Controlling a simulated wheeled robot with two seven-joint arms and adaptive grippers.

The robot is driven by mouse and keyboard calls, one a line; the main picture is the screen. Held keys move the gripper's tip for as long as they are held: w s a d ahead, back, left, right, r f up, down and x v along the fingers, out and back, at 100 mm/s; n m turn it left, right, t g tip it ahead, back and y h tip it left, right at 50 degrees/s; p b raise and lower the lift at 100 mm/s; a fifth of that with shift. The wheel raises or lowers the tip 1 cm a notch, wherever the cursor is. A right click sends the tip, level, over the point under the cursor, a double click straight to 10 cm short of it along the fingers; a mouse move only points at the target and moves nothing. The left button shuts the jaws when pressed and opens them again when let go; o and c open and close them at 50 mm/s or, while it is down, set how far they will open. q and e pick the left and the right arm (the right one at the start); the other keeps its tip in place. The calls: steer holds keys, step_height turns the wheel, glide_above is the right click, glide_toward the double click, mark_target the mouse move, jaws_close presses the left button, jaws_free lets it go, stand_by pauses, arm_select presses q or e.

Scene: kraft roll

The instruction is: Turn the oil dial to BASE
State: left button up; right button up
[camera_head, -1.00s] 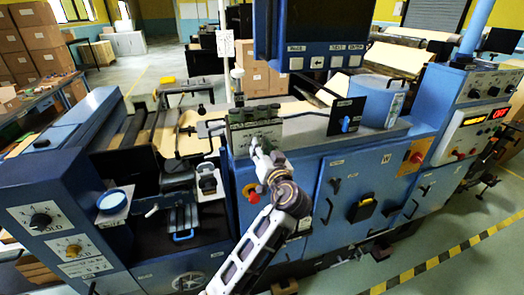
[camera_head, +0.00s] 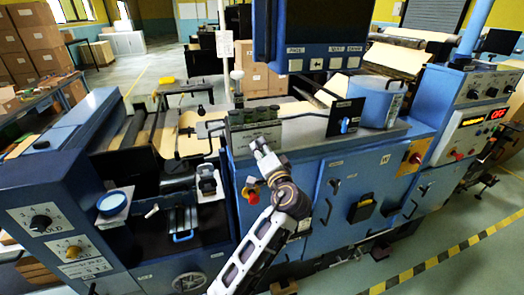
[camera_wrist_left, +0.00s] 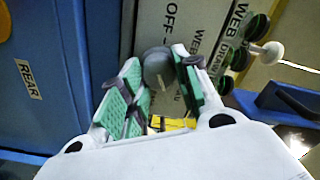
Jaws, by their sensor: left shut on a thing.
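My left gripper (camera_head: 258,150) reaches up to the front of the blue machine, at a pale panel (camera_head: 268,133) below a row of dark green knobs. In the left wrist view its green-padded fingers (camera_wrist_left: 158,88) are shut around a round grey dial (camera_wrist_left: 158,66) with a pale pointer line. The panel behind carries lettering such as "OFF" and "WEB". The dial's own scale is mostly hidden by the fingers, so I cannot read its setting or any BASE mark. My right gripper is in neither view.
A black plate with a blue knob (camera_head: 346,124) stands to the right. Two more dials (camera_head: 41,222) are at the lower left. A dark overhead screen (camera_head: 312,30) hangs above.

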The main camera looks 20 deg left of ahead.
arm_select(q)
steer(key=m, duration=0.5)
steer(key=shift+d+m, duration=0.1)
steer(key=shift+m, duration=0.2)
steer(key=shift+f, duration=0.1)
stand_by(0.3)
steer(key=o, duration=1)
steer(key=shift+s, duration=0.1)
steer(key=v, duration=1.1)
steer(key=shift+s+d, duration=0.25)
steer(key=shift+d, duration=0.1)
